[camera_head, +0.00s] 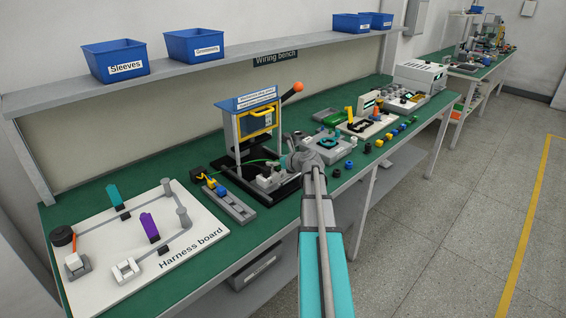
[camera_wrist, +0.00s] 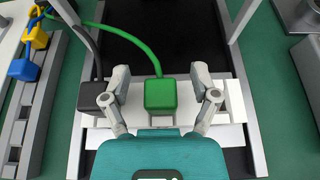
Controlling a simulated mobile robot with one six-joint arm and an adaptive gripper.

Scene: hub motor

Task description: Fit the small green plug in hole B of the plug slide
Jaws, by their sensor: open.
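A green block-shaped plug (camera_wrist: 160,94) with a green cable running up and left sits over a pale slide-like block (camera_wrist: 236,101) in the wrist view. I cannot tell whether it rests in a hole. A black block (camera_wrist: 93,97) with a dark cable sits just left of it. My gripper (camera_wrist: 160,97) is open, with one finger on each side of the green plug. In the head view my gripper (camera_head: 300,160) is beside the framed press, and its arm hides part of the bench. I cannot read any hole letters.
The framed press (camera_head: 254,103) has a lever with an orange knob (camera_head: 298,87). A grey rail (camera_head: 232,206) with blue and yellow plugs lies to its left, near the harness board (camera_head: 97,262). Several small parts lie to the right. Uprights of the frame flank my gripper.

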